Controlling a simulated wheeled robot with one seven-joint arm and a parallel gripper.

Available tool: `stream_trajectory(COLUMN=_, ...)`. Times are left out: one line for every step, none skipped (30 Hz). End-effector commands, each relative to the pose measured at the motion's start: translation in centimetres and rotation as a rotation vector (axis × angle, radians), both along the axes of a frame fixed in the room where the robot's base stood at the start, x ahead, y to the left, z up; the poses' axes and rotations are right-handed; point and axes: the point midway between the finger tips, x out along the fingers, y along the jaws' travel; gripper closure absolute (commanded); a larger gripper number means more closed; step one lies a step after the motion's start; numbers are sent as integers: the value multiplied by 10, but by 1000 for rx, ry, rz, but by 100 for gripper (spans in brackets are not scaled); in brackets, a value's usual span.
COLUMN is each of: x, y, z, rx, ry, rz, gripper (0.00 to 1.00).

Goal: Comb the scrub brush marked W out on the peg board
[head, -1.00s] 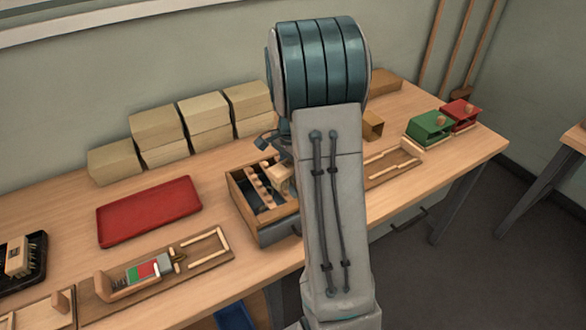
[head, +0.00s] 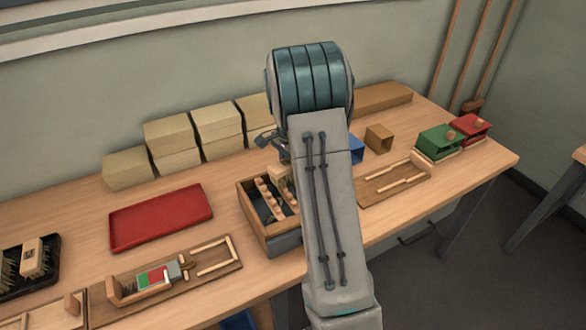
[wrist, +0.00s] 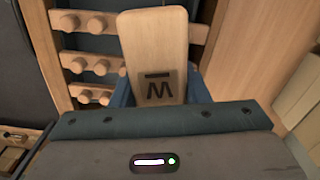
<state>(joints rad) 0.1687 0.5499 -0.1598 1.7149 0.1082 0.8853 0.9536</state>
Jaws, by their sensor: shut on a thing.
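My gripper (wrist: 160,98) is shut on a pale wooden brush block (wrist: 155,50), between its blue fingers in the wrist view. The bristles are hidden. The peg board (wrist: 68,62), with rows of round wooden pegs, lies left of the block in the wrist view. In the head view it sits in a wooden box (head: 247,210). The held block (head: 276,173) shows by the back of that box; contact with the pegs cannot be told.
A red tray (head: 160,218) lies left of the box. A black tray (head: 48,278) at far left holds another brush (head: 33,256). Tan blocks (head: 168,133) stand behind. Wooden fixtures (head: 205,278) lie in front; green (head: 437,142) and red (head: 469,128) boxes stand right.

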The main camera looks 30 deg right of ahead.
Motion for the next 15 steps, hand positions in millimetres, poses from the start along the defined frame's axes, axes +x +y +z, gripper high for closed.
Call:
stream_trajectory(x=2, y=0, z=0, rx=0, ry=0, rz=0, gripper=77)
stream_trajectory(x=2, y=0, z=0, rx=0, ry=0, rz=0, gripper=77)
stream_trajectory(x=2, y=0, z=0, rx=0, ry=0, rz=0, gripper=77)
stream_trajectory(x=2, y=0, z=-1, rx=0, ry=0, rz=0, gripper=77)
stream_trajectory(x=1, y=0, z=-1, rx=0, ry=0, rz=0, gripper=77)
stream_trajectory(x=-2, y=0, z=-1, rx=0, ry=0, rz=0, gripper=77)
stream_trajectory(x=-4, y=0, z=-1, rx=0, ry=0, rz=-1, gripper=77)
stream_trajectory(x=-6, y=0, z=-1, rx=0, ry=0, rz=-1, gripper=77)
stream_trajectory(x=-9, y=0, z=-2, rx=0, ry=0, rz=-1, gripper=77)
stream_trajectory(x=-12, y=0, z=-2, rx=0, ry=0, rz=-1, gripper=77)
stream_trajectory(x=-14, y=0, z=-2, rx=0, ry=0, rz=-1, gripper=77)
stream_trajectory(x=-18, y=-1, z=-2, rx=0, ry=0, rz=0, gripper=77)
stream_trajectory(x=-20, y=-1, z=-2, rx=0, ry=1, rz=0, gripper=77)
stream_trajectory(x=-23, y=-1, z=-2, rx=0, ry=1, rz=0, gripper=77)
stream_trajectory(x=-26, y=-1, z=-2, rx=0, ry=1, rz=0, gripper=77)
